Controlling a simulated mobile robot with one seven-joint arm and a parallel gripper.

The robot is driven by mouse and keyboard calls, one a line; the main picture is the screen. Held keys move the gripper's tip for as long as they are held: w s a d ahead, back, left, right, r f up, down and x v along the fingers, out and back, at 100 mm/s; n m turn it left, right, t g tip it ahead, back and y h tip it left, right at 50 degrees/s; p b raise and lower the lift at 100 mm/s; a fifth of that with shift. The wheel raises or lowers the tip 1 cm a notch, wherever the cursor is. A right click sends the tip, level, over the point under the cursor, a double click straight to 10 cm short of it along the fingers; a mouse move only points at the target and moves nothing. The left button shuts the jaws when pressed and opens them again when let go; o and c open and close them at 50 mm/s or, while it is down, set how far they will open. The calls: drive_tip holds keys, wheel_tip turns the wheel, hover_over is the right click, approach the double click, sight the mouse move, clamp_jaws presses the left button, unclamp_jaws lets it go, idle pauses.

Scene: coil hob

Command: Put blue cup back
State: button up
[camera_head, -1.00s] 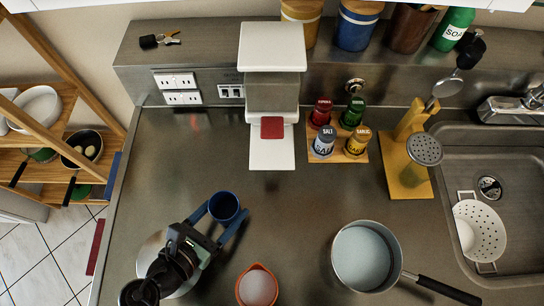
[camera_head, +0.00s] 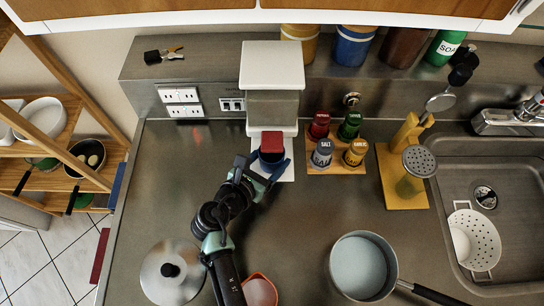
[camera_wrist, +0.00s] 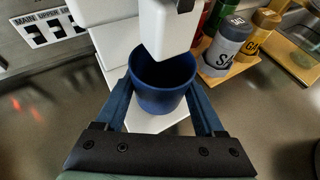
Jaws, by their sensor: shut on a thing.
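The blue cup (camera_head: 270,158) is at the white dispenser (camera_head: 272,65), below its red part (camera_head: 272,141) and over its white base plate (camera_head: 287,174). My gripper (camera_head: 267,166) is shut on the cup, one blue finger on each side. In the wrist view the cup (camera_wrist: 163,92) is upright and looks empty, its mouth just under and in front of the white spout (camera_wrist: 168,32). I cannot tell whether its bottom touches the base plate.
A spice rack (camera_head: 345,168) with several jars stands close to the right of the dispenser. A pot (camera_head: 360,266), an orange-rimmed bowl (camera_head: 260,290) and a lid (camera_head: 171,272) are nearer the front. The sink (camera_head: 500,200) is at right. The middle counter is clear.

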drive_tip(key=shift+w+d+f, duration=0.15)
drive_tip(key=shift+w+f, duration=0.1)
drive_tip(key=shift+f, duration=0.55)
drive_tip(key=o, duration=1.4)
drive_tip(key=v, duration=1.2)
